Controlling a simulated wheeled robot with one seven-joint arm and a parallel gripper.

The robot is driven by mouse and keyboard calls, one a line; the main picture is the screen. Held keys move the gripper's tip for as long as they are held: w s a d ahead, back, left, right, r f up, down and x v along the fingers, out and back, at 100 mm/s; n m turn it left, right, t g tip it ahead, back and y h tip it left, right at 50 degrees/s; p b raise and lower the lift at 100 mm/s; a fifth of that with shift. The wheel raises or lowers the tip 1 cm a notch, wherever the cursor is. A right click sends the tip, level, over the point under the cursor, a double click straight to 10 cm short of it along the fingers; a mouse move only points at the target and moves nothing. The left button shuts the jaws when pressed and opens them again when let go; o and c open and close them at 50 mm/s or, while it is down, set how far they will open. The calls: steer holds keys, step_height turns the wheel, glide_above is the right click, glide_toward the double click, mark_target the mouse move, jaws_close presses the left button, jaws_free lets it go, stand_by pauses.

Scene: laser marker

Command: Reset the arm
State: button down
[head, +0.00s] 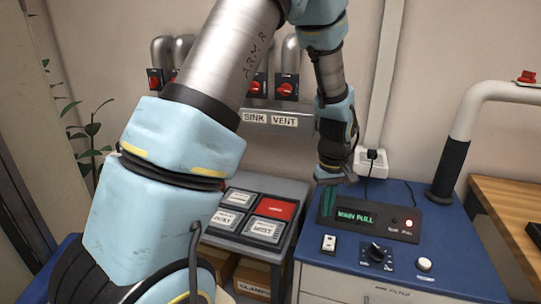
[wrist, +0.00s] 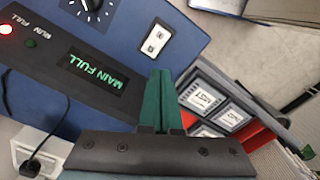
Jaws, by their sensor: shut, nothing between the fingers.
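My arm reaches from the lower left up across the head view and bends down at the right. My gripper (head: 328,205) points down at the left end of the black display box, close above the blue cabinet top. In the wrist view my gripper (wrist: 160,75) shows two green fingers pressed together with nothing between them. The display box (head: 378,219) reads "MAIN FULL" in green and has a lit red light. I cannot tell if the fingertips touch anything.
The blue cabinet top (head: 340,268) carries a white switch (head: 329,243), a black dial (head: 376,251) and a white knob (head: 424,264). A grey panel of labelled square buttons (head: 230,219), one red, stands to the left. A grey pipe (head: 470,115) rises at the right beside a wooden bench (head: 510,205).

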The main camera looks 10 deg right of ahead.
steer(key=s+a+r, duration=0.1)
steer(key=a+r, duration=0.2)
steer(key=a, duration=0.6)
steer(key=s+a+r+m+t, duration=0.1)
steer(key=s+a+r, duration=0.1)
steer(key=a, duration=0.7)
steer(key=s+a+r+m, duration=0.1)
steer(key=a+r, duration=0.3)
steer(key=a, duration=0.5)
steer(key=shift+s+a+r+t, duration=0.2)
steer(key=shift+s+a+t, duration=0.1)
steer(key=shift+a, duration=0.05)
